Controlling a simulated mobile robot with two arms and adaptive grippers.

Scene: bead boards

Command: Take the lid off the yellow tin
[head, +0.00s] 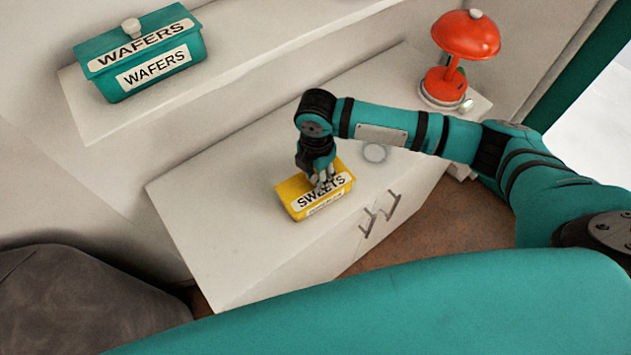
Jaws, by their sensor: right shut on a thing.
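The yellow tin (301,212), labelled SWEETS on its lid and front, stands on the white cabinet top. Its yellow lid (289,191) appears to sit on the tin. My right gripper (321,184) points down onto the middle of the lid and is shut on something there. The fingers hide the lid's knob, so I cannot see the grip itself. My left gripper is not in view.
A green WAFERS tin (150,75) stands on a shelf at the upper left. A red lamp (465,38) stands at the cabinet's far right end. The cabinet top (215,230) is clear on the left.

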